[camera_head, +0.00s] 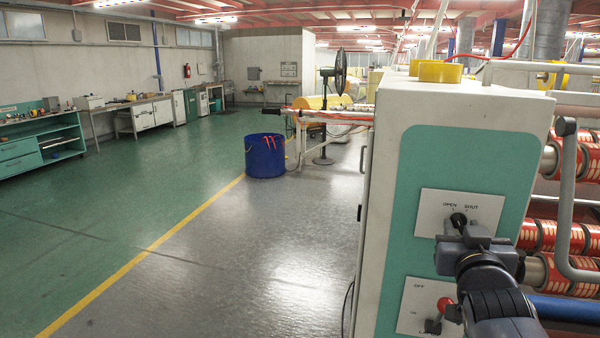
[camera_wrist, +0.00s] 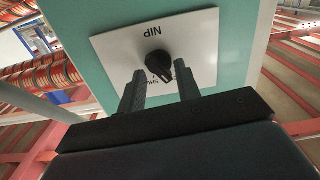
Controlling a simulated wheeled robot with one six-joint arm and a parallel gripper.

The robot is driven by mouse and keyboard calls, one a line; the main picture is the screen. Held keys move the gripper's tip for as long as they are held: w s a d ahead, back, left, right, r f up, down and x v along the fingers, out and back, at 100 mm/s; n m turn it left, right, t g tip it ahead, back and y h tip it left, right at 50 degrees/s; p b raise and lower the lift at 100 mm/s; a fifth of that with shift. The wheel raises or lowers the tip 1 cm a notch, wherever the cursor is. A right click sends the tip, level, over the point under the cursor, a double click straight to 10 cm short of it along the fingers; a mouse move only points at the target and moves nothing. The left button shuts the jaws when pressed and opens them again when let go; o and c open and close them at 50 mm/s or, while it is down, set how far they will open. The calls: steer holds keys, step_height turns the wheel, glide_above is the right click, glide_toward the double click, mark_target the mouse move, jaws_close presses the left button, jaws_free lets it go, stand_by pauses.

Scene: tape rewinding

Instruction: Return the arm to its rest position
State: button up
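My gripper (camera_head: 462,238) is at the front of the white and teal machine (camera_head: 405,150), close to the OPEN/SHUT panel (camera_head: 490,208). In the wrist view my gripper (camera_wrist: 160,76) has its two dark fingers apart and nothing clamped between them. The black knob (camera_wrist: 157,62) lies in line with the gap between the fingers, on a white plate (camera_wrist: 200,45) marked NIP. Part of the word SHUT shows beside the knob, partly covered. In the head view the knob (camera_head: 458,218) shows just above the gripper. I cannot tell whether a finger touches it.
A lower panel (camera_head: 412,300) with a red-tipped lever (camera_head: 445,304) is partly hidden behind my arm. Rollers with red tape (camera_head: 545,236) and a grey bent bar (camera_head: 566,200) are to the right. The floor (camera_head: 230,270) left of the machine is clear, with a blue bin (camera_head: 265,158) farther back.

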steer(key=m+p, duration=0.3)
steer(key=shift+r+m, duration=0.3)
steer(key=s+m+p, duration=0.3)
steer(key=shift+s+a+f, duration=0.15)
steer(key=shift+a+f, duration=0.1)
steer(key=shift+a, duration=0.1)
steer(key=shift+v, duration=2.15)
steer(key=shift+r, duration=0.1)
